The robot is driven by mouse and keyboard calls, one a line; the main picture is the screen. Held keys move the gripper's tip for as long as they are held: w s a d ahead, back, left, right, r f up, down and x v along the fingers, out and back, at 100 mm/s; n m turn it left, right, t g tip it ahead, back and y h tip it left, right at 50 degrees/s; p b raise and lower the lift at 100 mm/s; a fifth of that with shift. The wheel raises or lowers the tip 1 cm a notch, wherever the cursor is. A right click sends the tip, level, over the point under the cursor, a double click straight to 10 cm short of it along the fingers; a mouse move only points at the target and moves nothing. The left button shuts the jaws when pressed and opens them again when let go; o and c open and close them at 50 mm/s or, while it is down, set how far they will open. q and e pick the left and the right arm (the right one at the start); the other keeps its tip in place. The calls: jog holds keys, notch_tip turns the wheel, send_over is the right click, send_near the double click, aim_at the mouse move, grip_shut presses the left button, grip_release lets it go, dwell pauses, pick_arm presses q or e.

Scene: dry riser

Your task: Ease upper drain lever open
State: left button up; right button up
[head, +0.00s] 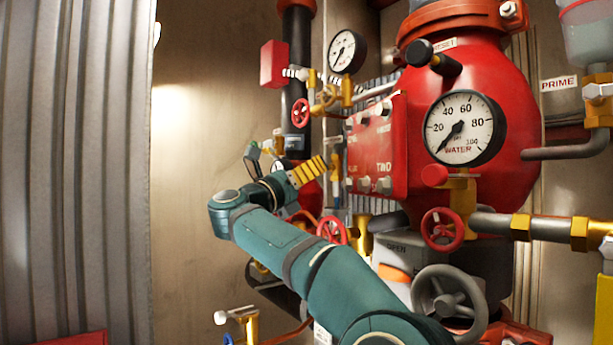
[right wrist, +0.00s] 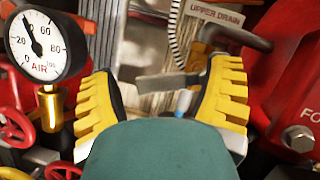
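The UPPER DRAIN label (right wrist: 216,14) shows at the top of the right wrist view. Below it, a flat grey lever (right wrist: 168,82) lies roughly level between the yellow fingers of my right gripper (right wrist: 163,90). The fingers are spread apart. The lever's right end comes close to the right finger; I cannot tell whether they touch. The lever's lower parts are partly hidden by my teal wrist. In the head view my right gripper (head: 308,171) reaches in among the pipes left of the red panel, and the lever cannot be made out there. My left gripper is not in view.
A red panel (head: 377,150) stands right of the gripper, beside a red vessel (head: 500,75) with a WATER gauge (head: 464,128). An AIR gauge (right wrist: 38,45) and red handwheels (right wrist: 14,127) crowd the left of the wrist view. The back wall (head: 200,150) on the left is bare.

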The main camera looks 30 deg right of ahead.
jog(key=shift+a, duration=0.1)
jog(key=v, duration=1.1)
jog(key=shift+a, duration=0.35)
jog(key=shift+s+f, duration=0.15)
